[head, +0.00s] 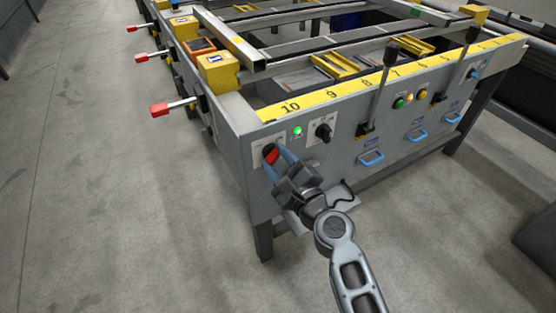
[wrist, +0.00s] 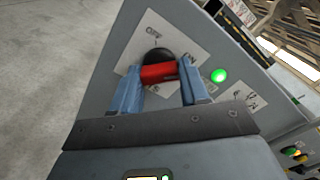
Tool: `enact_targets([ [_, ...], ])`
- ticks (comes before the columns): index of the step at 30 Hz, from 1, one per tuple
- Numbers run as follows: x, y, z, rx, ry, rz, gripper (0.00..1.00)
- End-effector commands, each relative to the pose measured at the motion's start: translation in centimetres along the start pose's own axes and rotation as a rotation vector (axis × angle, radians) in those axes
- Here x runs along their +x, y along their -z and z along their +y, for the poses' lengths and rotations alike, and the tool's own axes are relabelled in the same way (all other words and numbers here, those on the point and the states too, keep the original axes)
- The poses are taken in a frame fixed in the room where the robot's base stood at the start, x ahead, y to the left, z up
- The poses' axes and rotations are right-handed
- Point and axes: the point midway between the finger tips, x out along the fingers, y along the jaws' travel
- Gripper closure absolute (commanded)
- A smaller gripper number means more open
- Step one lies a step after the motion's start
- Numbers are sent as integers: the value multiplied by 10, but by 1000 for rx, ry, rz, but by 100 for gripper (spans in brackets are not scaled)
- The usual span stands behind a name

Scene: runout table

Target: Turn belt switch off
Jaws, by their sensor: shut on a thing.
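The belt switch is a red handle (wrist: 159,73) on a round black base (wrist: 157,56), set on a white plate (wrist: 136,47) marked OFF and ON. The handle's right end lies near the ON mark in the wrist view. My gripper (head: 274,154) is at the left end of the table's front panel. In the wrist view its two blue fingers (wrist: 161,82) are shut on the red handle, one at each end. The fingers hide part of the handle and plate. In the head view only a bit of red shows between them.
A lit green lamp (wrist: 218,76) is right of the switch, with a black knob (head: 324,131) beyond it. Levers, buttons and blue handles (head: 371,158) line the panel farther right. Red-tipped levers (head: 159,109) stick out left. The floor (head: 120,220) at left is clear.

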Motion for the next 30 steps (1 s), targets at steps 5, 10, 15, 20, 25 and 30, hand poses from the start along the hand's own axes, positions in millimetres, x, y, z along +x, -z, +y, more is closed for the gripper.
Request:
enact_targets([
  [5, 0, 0, 1, -18, -1, 0, 86],
  [10, 0, 1, 1, -79, 0, -1, 86],
  [15, 0, 2, 2, -193, 0, -1, 86],
  [20, 0, 3, 2, -337, 0, 0, 86],
  [25, 0, 3, 2, -500, 1, 0, 86],
  [30, 0, 3, 3, -662, 0, -1, 86],
])
